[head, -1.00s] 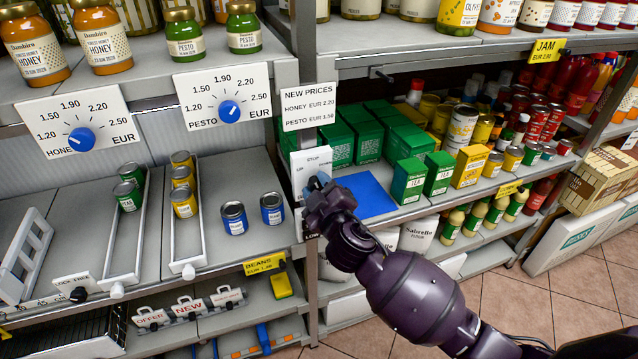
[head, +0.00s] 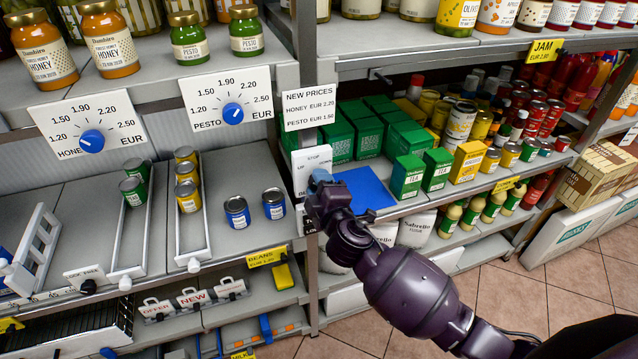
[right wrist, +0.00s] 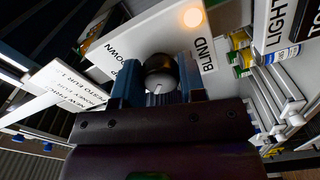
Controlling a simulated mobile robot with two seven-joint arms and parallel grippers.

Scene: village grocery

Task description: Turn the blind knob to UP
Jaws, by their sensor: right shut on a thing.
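In the right wrist view the plate (right wrist: 200,50) shows BLIND, UP and DOWN. The dark, rounded blind knob (right wrist: 160,72) stands out from it, with a short white mark on its grey end. My right gripper (head: 320,182) is at the plate and hides the knob in the head view. In the right wrist view its two fingers (right wrist: 158,88) are shut on the knob, one on each side. Which word the mark points to I cannot tell. My left gripper is not in view.
A small orange light (right wrist: 193,17) glows on the plate. A blue mat (head: 365,190) and green tea boxes (head: 408,177) are right of my right gripper. Blue cans (head: 237,212) stand on the shelf to the left. A price sign (head: 309,108) hangs above the plate.

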